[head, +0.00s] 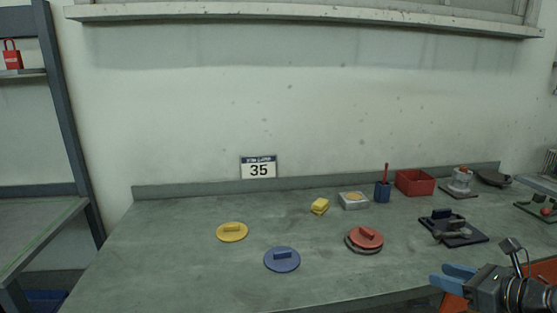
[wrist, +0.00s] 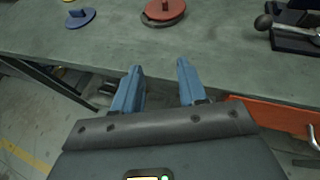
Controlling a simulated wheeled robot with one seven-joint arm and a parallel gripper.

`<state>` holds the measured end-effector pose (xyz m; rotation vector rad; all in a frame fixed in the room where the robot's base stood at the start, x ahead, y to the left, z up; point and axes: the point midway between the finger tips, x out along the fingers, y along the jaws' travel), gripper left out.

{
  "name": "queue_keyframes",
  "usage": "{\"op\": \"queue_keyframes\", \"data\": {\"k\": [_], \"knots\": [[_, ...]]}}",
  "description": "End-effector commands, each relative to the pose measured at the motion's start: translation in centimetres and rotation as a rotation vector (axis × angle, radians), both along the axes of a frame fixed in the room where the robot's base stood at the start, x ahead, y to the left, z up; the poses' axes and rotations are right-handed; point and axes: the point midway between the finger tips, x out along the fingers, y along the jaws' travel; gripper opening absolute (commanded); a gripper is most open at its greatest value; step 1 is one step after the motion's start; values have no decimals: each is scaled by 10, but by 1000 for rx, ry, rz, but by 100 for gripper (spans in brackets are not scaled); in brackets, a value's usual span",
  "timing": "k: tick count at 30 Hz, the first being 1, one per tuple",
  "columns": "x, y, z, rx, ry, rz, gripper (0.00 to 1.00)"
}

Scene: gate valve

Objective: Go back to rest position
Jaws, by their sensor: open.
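My gripper (head: 449,279) is at the lower right of the head view, off the front edge of the workbench. Its two blue fingers are apart with nothing between them. In the wrist view my gripper (wrist: 155,84) is also open and empty, with the bench's front edge beyond its fingertips. No object touches the fingers.
The grey workbench (head: 190,280) holds a yellow disc (head: 232,232), a blue disc (head: 282,259), a red disc (head: 368,238), a yellow block (head: 320,206), a red bin (head: 415,182) and a dark fixture (head: 455,229). An orange panel (wrist: 270,115) is below the bench edge. The bench's front left is clear.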

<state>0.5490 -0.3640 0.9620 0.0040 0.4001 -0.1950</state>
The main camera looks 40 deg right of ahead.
Motion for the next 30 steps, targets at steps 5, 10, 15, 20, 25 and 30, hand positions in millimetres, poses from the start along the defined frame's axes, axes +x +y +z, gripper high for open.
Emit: {"op": "queue_keyframes", "data": {"k": [5, 10, 15, 20, 25, 30], "knots": [[7, 17, -15, -78, 44, 26, 42], [13, 39, -34, -191, 105, 65, 42], [18, 70, -56, -360, 188, 134, 42], [15, 118, -80, -620, 303, 257, 42], [-1, 178, -96, -1016, 431, 458, 42], [-27, 231, -91, -1451, 510, 675, 42]]}}
